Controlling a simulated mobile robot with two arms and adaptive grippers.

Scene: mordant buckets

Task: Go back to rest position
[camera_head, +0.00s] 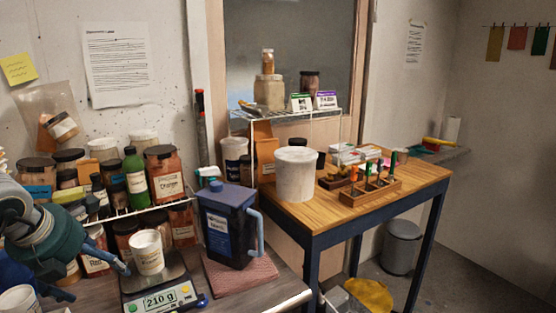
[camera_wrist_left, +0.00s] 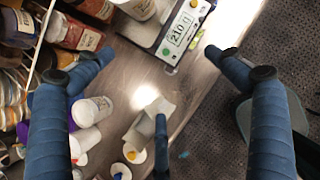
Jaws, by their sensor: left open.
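My left gripper (camera_head: 95,281) is at the lower left of the head view, beside the scale. In the left wrist view its two blue fingers are spread wide apart, and the gripper (camera_wrist_left: 150,62) is empty above the worktop. A white cup (camera_head: 148,253) stands upright on the scale (camera_head: 160,299), which reads 210 g. The cup (camera_wrist_left: 140,8) and scale (camera_wrist_left: 181,32) also show at the top of the wrist view, apart from the fingers. My right gripper is not in view.
Racked jars and a green bottle (camera_head: 135,179) stand behind the scale. A dark blue jug (camera_head: 228,230) sits on a pink cloth (camera_head: 240,278) to the right. A wooden table (camera_head: 330,212) holds a white bucket (camera_head: 296,175). White containers (camera_wrist_left: 92,111) lie below the gripper.

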